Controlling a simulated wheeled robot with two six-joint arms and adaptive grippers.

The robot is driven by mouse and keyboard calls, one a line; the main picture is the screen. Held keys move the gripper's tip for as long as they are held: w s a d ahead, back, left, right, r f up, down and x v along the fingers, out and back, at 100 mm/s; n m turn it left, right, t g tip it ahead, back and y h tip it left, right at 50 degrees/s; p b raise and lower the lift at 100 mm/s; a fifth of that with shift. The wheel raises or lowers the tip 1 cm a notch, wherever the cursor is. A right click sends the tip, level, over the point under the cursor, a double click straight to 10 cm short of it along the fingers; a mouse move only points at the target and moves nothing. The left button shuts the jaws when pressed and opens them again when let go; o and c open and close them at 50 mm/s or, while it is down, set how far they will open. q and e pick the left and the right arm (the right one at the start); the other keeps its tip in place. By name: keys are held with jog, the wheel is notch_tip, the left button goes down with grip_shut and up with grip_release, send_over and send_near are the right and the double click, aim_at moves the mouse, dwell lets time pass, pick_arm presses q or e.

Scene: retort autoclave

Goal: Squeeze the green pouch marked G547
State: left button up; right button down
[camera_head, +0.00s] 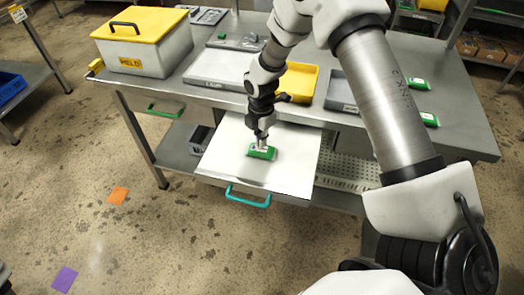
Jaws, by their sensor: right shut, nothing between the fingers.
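A green pouch with a pale label (261,153) lies on the white surface of a pulled-out drawer (228,170) with a teal handle. Its marking is too small to read. My right gripper (262,146) points down over the pouch, its fingertips shut and at or just above the pouch's top; I cannot tell whether they touch it. The fingers hide part of the label. My left gripper is not in view.
The steel table behind holds a white box with a yellow lid (145,45), a white tray (212,70), a yellow tray (299,80) and a grey tray (338,92). More green pouches (418,84) lie at the right. A perforated shelf (348,170) is beside the drawer.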

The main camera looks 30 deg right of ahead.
jog(key=shift+f+b, duration=0.5)
jog(key=shift+f, duration=0.4)
jog(key=shift+s+a+f, duration=0.1)
jog(key=shift+s+f, duration=0.15)
dwell(1.3)
jog(key=shift+r, duration=0.15)
jog(key=shift+w+r+p, duration=0.15)
jog(key=shift+r+p, duration=0.5)
jog(key=shift+p, duration=0.2)
notch_tip(320, 180, up, 7)
jog(key=p, duration=0.5)
jog(key=shift+f, duration=0.15)
jog(key=shift+w, duration=0.15)
jog(key=shift+f, duration=0.1)
